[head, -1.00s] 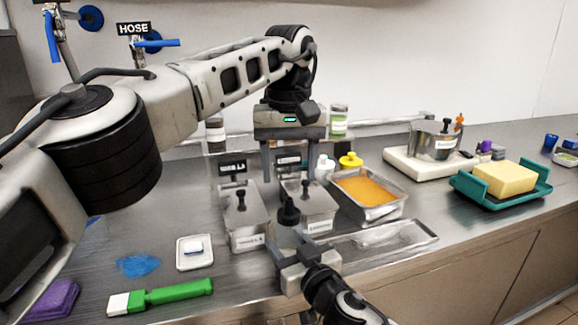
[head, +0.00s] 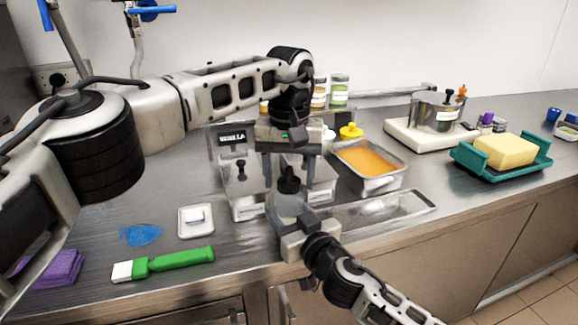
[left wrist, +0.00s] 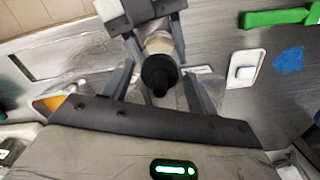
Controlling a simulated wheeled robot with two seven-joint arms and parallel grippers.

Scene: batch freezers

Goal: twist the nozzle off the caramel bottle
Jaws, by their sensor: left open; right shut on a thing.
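The caramel bottle (head: 287,207), pale and translucent with a black nozzle (head: 289,181), stands upright in my right gripper (head: 289,212) over the counter's front part. My right gripper is shut on the bottle's body. My left gripper (head: 285,178) is open and points down, with its fingers on either side of the nozzle. In the left wrist view, the nozzle (left wrist: 160,73) lies between my spread left fingers, with a gap on both sides. The bottle's body (left wrist: 160,44) sits behind it. I cannot read any label on the bottle.
An orange-filled pan (head: 392,182) and a yellow-capped bottle (head: 351,132) are to the right. A green-handled brush (head: 165,263) and white dish (head: 196,235) lie at left. A butter tray (head: 480,169) sits far right.

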